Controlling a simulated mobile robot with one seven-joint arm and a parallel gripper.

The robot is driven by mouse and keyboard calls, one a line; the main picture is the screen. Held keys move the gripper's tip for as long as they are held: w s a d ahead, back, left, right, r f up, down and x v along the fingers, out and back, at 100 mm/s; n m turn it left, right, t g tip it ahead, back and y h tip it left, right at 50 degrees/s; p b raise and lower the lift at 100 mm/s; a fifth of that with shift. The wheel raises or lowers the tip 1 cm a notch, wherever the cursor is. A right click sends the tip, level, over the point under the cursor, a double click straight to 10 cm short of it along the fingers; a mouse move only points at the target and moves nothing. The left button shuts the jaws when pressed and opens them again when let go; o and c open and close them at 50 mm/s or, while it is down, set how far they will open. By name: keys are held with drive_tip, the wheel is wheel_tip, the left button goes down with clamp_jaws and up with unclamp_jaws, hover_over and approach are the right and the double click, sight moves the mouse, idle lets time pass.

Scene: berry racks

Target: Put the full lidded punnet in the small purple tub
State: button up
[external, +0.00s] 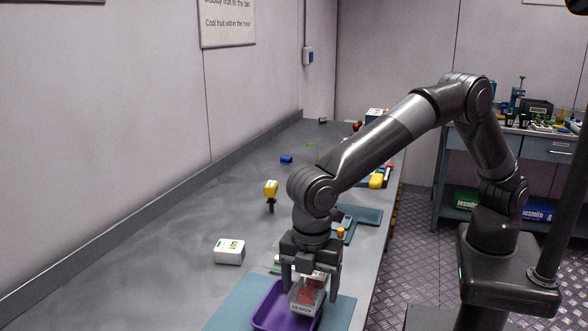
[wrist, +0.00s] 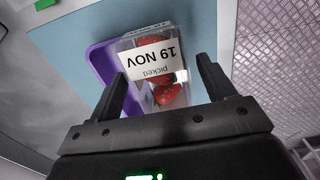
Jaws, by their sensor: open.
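The clear lidded punnet (external: 306,300) holds red strawberries and has a white label, which reads "picked 19 NOV" in the wrist view (wrist: 155,62). It is within the outline of the small purple tub (external: 262,312), toward the tub's right side, and looks tilted. I cannot tell whether it rests fully on the tub's floor. The tub also shows left of the punnet in the wrist view (wrist: 100,62). My gripper (external: 310,290) is open, pointing down, with one finger on each side of the punnet; the fingers also show in the wrist view (wrist: 160,70).
The tub stands on a blue mat (external: 232,309) near the bench's front edge. A white carton (external: 229,251) stands to the left, and a yellow-and-black tool (external: 270,194) farther back. A blue-grey tray (external: 362,214) lies behind my gripper. The bench's left side is mostly clear.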

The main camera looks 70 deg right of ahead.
sight(310, 282)
drive_tip(key=shift+r, duration=0.1)
wheel_tip(310, 282, up, 12)
drive_tip(key=d+r+m+t, duration=0.1)
drive_tip(key=d+r+m, duration=0.25)
drive_tip(key=d, duration=0.75)
drive_tip(key=s+d+r+m+t+y, duration=0.15)
drive_tip(key=d+r, duration=0.25)
drive_tip(key=d, duration=0.6)
drive_tip(key=d+r+m+h, duration=0.1)
drive_tip(key=d+r+m, duration=0.25)
drive_tip(key=d, duration=0.75)
drive_tip(key=s+d+f+m+t, duration=0.1)
drive_tip(key=s+d+f+m, duration=0.3)
drive_tip(key=s+d, duration=0.5)
drive_tip(key=s+d+f+m+t, duration=0.2)
drive_tip(key=s+d+f+m, duration=0.2)
drive_tip(key=s+d, duration=0.5)
drive_tip(key=shift+d+m, duration=0.75)
drive_tip(key=shift+d, duration=0.3)
